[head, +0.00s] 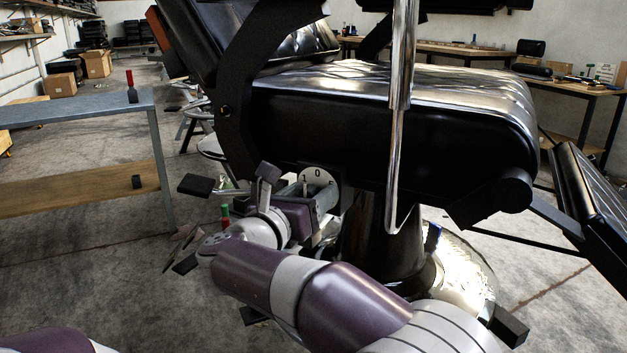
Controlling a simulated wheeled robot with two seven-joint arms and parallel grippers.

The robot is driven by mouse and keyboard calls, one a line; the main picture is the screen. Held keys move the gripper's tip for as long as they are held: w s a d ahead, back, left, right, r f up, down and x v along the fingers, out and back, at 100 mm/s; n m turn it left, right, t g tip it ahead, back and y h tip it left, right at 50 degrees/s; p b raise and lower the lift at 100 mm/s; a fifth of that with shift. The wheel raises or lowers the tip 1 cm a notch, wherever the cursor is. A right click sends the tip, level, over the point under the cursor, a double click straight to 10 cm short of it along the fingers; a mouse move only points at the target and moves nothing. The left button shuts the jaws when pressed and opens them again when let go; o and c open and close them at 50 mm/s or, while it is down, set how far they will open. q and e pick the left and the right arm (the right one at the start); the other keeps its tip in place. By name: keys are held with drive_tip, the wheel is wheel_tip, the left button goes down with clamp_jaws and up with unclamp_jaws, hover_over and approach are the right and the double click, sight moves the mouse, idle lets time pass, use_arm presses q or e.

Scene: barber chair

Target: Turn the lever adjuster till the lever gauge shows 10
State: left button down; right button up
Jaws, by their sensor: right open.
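The lever gauge (318,174) is a pale round dial on the near side of the barber chair, under the seat. The marks "1" and "0" show on its upper face, but its lower part is covered and I cannot read a pointer. My right gripper (328,200) is right at the dial, partly in front of it, and its jaws are open. The lever adjuster is hard to make out behind the gripper, and I cannot tell whether the fingers touch it. My left gripper is out of view; only part of my left arm shows at the lower left.
The black chair seat (380,125) overhangs the gauge. A chrome rod (396,140) hangs in front of it, and the chair's column (372,235) stands just right of my gripper. A metal table (75,108) with a red-topped bottle (132,90) stands at left. The floor between is mostly open.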

drive_tip(key=shift+x, duration=0.8)
drive_tip(key=shift+c, duration=0.2)
drive_tip(key=c, duration=1)
drive_tip(key=shift+p, duration=0.3)
